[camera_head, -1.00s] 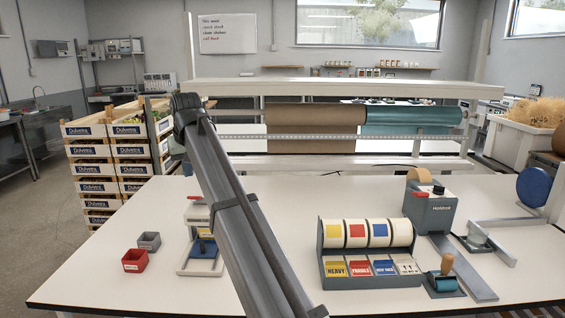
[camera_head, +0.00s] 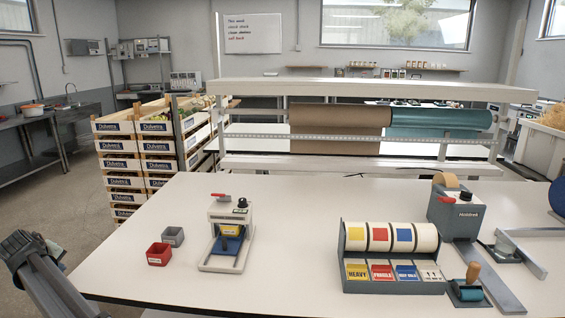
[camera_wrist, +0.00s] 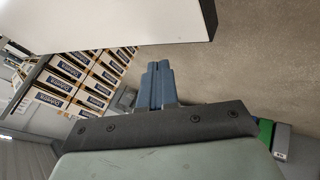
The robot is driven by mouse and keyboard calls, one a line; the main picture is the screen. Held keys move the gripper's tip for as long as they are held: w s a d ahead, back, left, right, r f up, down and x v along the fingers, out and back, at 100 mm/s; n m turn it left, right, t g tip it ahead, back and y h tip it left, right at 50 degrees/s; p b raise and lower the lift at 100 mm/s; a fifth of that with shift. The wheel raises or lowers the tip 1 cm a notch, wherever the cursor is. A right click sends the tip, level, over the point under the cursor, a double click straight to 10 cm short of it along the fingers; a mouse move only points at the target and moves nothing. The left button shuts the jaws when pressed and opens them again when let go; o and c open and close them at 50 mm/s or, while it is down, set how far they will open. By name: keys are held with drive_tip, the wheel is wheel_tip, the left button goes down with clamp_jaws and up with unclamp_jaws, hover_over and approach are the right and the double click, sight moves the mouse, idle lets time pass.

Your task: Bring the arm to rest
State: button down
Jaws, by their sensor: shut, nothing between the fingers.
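My gripper (camera_wrist: 157,68) shows in the wrist view with its two blue-grey fingers together and nothing between them. It is over the grey floor, beside a corner of the white table (camera_wrist: 120,22). In the head view my arm is at the lower left, left of the table (camera_head: 130,235); the gripper itself cannot be made out there.
A small press (camera_head: 228,235), a red bin (camera_head: 159,254) and a grey bin (camera_head: 173,236) stand on the table's left part. A label dispenser (camera_head: 392,258) and a tape machine (camera_head: 456,212) stand to the right. Stacked crates (camera_head: 120,163) are behind the table's left side.

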drive_tip(key=s+a+f+n, duration=0.2)
drive_tip(key=s+a+f, duration=0.2)
drive_tip(key=s+f, duration=0.2)
wheel_tip(320, 180, down, 11)
drive_tip(key=s+d+n+h, duration=0.1)
drive_tip(key=s+d, duration=0.1)
drive_tip(key=s+d+f+n+g+h, duration=0.1)
drive_tip(key=s+d+f+h, duration=0.15)
drive_tip(key=d+f, duration=0.9)
drive_tip(key=s+d+f+n+g+h, duration=0.1)
drive_tip(key=d+f+n+h, duration=0.15)
drive_tip(key=d+f, duration=0.95)
drive_tip(key=s+d+f+n+g+h, duration=0.1)
drive_tip(key=s+d+f+h, duration=0.15)
drive_tip(key=d+f, duration=0.95)
drive_tip(key=w+d+f+m+g, duration=0.1)
drive_tip(key=d+f+m+g, duration=0.3)
drive_tip(key=d, duration=1.2)
drive_tip(key=d+f+m+g, duration=0.2)
drive_tip(key=d+f+m, duration=0.35)
drive_tip(key=d, duration=1.05)
drive_tip(key=s+d+r+m+g+y, duration=0.2)
drive_tip(key=s+d+m, duration=0.4)
drive_tip(key=s+d, duration=0.3)
drive_tip(key=s+d+r+m+g+y, duration=0.2)
drive_tip(key=s+d+m, duration=0.5)
drive_tip(key=d, duration=0.5)
drive_tip(key=shift+s+r+g+y, duration=0.4)
drive_tip(key=shift+s+r+y, duration=0.15)
drive_tip(key=shift+s+r, duration=0.75)
